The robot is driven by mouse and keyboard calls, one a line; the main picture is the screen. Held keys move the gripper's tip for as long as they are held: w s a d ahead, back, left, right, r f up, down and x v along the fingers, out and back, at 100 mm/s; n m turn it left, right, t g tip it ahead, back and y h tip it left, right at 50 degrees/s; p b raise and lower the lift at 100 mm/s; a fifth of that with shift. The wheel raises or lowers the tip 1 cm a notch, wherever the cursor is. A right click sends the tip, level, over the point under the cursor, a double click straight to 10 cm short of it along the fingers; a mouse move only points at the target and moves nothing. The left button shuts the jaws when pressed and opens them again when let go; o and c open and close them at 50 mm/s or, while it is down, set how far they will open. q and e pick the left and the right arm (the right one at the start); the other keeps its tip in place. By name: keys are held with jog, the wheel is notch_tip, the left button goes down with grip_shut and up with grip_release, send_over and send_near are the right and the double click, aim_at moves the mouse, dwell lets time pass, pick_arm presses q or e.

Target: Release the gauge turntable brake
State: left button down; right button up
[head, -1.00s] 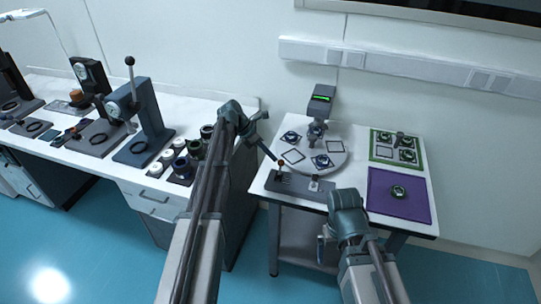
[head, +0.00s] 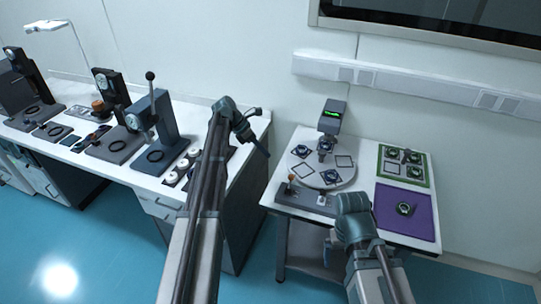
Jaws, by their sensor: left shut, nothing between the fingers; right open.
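The gauge turntable (head: 309,181) is a pale round disc on the right-hand table, bearing dark round parts and square outlines. A gauge head with a green display (head: 333,113) stands at its back. On a dark plate (head: 307,200) in front of the disc, an orange-topped lever (head: 292,179) stands at the left and a smaller pale-and-dark control (head: 322,200) at the right. Which is the brake cannot be told. My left gripper (head: 267,153) is shut and empty, up and left of the orange-topped lever and apart from it. My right gripper (head: 328,243) is open, low at the table's front.
A purple mat (head: 390,220) with a round part and a green-edged tray (head: 428,170) with several parts lie right of the turntable. A long bench (head: 165,192) with lever presses (head: 152,120) and small pots stands left, beyond a gap between the tables.

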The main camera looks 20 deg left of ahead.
pick_arm(q)
jog(key=shift+w+a+r+p, duration=0.25)
jog(key=shift+a+r+p, duration=0.25)
jog(key=shift+r, duration=0.15)
jog(key=shift+w+a+r+p, duration=0.2)
jog(key=shift+a+r+p, duration=0.25)
jog(key=shift+r, duration=0.2)
pick_arm(e)
jog(key=shift+r, duration=1.3)
pick_arm(q)
jog(key=s+d+f+m+g+y+b, duration=0.1)
jog(key=s+d+f+m+y, duration=0.15)
jog(key=s+d+m, duration=0.5)
jog(key=s+d+f+m+g+y+b, duration=0.1)
jog(key=s+d+f+m, duration=0.2)
jog(key=s+d+m, duration=0.5)
jog(key=s+d+f+m+y+b, duration=0.1)
jog(key=s+d+m+y, duration=0.1)
jog(key=s+d+m, duration=0.2)
jog(key=s+d+f+m+y+b, duration=0.1)
jog(key=s+d+f+m+y, duration=0.1)
jog(key=s+m, duration=0.8)
jog(key=shift+s+d+y, duration=0.45)
jog(key=shift+s+d, duration=0.55)
jog(key=shift+s, duration=0.45)
pick_arm(e)
jog(key=shift+f, duration=2.1)
pick_arm(q)
jog(key=c, duration=1.6)
grip_release()
